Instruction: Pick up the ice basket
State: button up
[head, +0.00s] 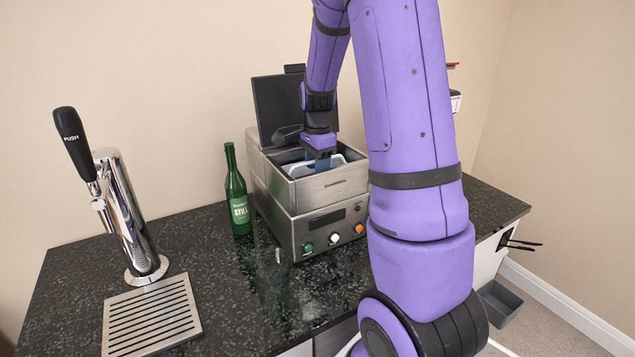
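A steel ice machine (333,186) stands on the dark counter with its black lid (285,103) raised. A pale basket (300,169) shows inside its open top, partly hidden behind my gripper and the front wall. My gripper (322,163) points down into the opening, its fingertips at or just inside the basket area. I cannot tell whether the fingers are open or shut, or whether they touch the basket.
A green bottle (238,195) stands close to the machine's left side. A chrome beer tap (128,215) and a slatted drip tray (152,318) are at the left. My arm hides the counter right of the machine. The front middle counter is mostly clear.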

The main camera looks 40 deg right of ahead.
jog(key=shift+f, duration=0.5)
grip_shut()
jog(key=shift+r, duration=0.1)
notch_tip(320, 180, up, 23)
dwell(0.9)
